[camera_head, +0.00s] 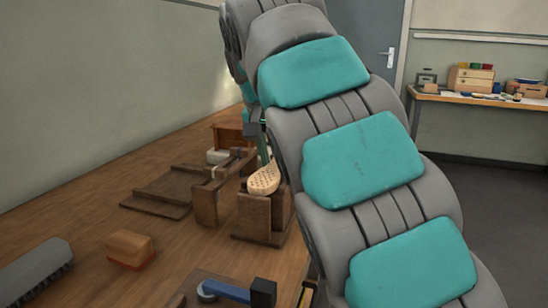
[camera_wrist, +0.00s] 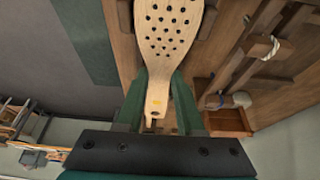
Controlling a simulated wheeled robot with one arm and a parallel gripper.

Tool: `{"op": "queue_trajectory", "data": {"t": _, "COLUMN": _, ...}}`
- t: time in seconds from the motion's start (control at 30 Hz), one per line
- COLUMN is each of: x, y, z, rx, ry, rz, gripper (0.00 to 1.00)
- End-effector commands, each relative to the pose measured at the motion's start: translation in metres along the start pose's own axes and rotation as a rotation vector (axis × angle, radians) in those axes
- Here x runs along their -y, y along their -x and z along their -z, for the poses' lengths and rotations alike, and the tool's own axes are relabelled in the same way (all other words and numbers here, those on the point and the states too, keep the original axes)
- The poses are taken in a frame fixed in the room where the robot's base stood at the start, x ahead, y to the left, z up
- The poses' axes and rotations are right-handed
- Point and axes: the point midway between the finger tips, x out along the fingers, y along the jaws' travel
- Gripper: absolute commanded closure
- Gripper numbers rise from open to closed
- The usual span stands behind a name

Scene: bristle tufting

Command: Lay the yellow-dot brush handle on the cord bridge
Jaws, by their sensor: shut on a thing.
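The brush handle (camera_wrist: 170,30) is pale wood with a paddle-shaped head full of small holes. A yellow dot (camera_wrist: 157,102) marks its narrow neck. My gripper (camera_wrist: 159,88) is shut on that neck, with a green finger on each side. In the head view the handle (camera_head: 264,180) appears at the top of a brown wooden stand (camera_head: 260,216); I cannot tell whether it touches it. Brown wood also shows at both sides of the head in the wrist view. I cannot tell for certain which wooden fixture is the cord bridge. My arm hides part of this area.
A wooden frame with white cord (camera_wrist: 270,47) is beside the handle. A brown tray (camera_head: 155,207) and an open wooden box (camera_head: 228,130) lie beyond. A grey-bristled brush (camera_head: 36,270), an orange-brown block (camera_head: 130,250) and a blue-handled tool (camera_head: 228,291) are nearer.

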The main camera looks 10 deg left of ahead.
Motion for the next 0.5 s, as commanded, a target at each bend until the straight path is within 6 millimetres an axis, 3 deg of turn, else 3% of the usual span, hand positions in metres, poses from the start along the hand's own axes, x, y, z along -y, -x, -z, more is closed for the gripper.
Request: {"op": "queue_trajectory", "data": {"t": 0.5, "x": 0.0001, "y": -0.0056, "z": -0.0024, "rx": 0.000, "ry": 0.000, "rz": 0.000, "gripper": 1.00}}
